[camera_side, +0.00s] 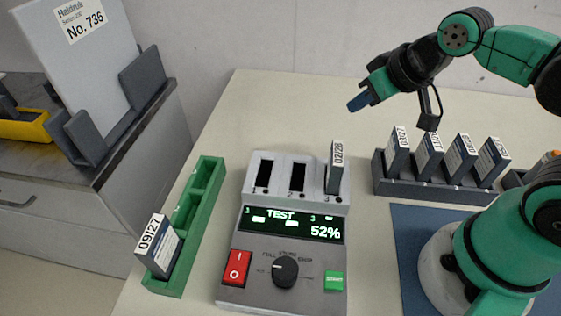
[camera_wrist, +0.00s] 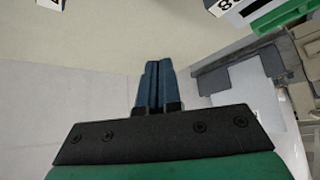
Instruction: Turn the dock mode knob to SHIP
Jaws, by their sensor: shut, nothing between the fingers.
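The dock (camera_side: 232,290) is a grey unit on the table in the side view. Its black mode knob (camera_side: 285,271) sits low on the front panel, and its pale pointer mark faces left. Small lettering runs around the knob; SHIP seems to be at its upper right. The dock's display (camera_side: 290,224) reads TEST and 52%. My gripper (camera_side: 357,104) is up in the air behind and to the right of the dock, far from the knob. Its blue fingers are shut and empty, also in the wrist view (camera_wrist: 153,68). The knob does not show in the wrist view.
A red switch (camera_side: 237,267) and a green button (camera_side: 334,281) flank the knob. A battery marked 02/28 (camera_side: 336,168) stands in the dock's right slot. A green tray (camera_side: 207,170) holds a battery marked 09/27 (camera_side: 158,248). A dark rack (camera_side: 425,188) holds several batteries.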

